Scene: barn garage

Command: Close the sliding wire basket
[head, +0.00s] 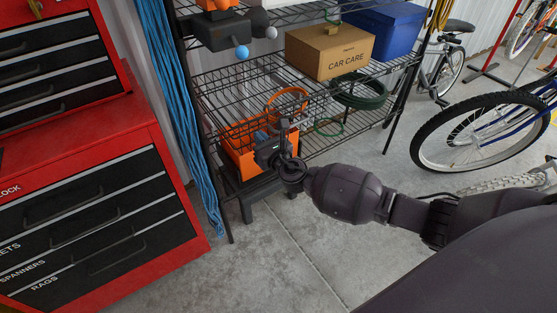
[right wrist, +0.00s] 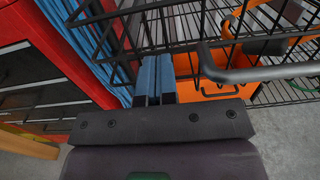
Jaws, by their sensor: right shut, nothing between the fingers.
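The sliding wire basket (head: 235,88) is black wire mesh in the middle of a black wire rack. How far it stands out from the rack is hard to tell. My right gripper (head: 283,132) is at the basket's front side, shut and empty. In the right wrist view, its blue fingers (right wrist: 155,77) are pressed together beside the basket's wires. A thick dark bar (right wrist: 260,73), which looks like the basket's handle, lies just right of the fingers, apart from them. Whether the fingertips touch the wires cannot be told. My left gripper is not in view.
A red tool chest (head: 95,215) stands left, with blue ropes (head: 180,110) hanging beside the rack. An orange box (head: 238,153) sits below the basket. A cardboard box (head: 328,52) and a blue box (head: 388,28) sit right. Bicycles stand far right; floor in front is clear.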

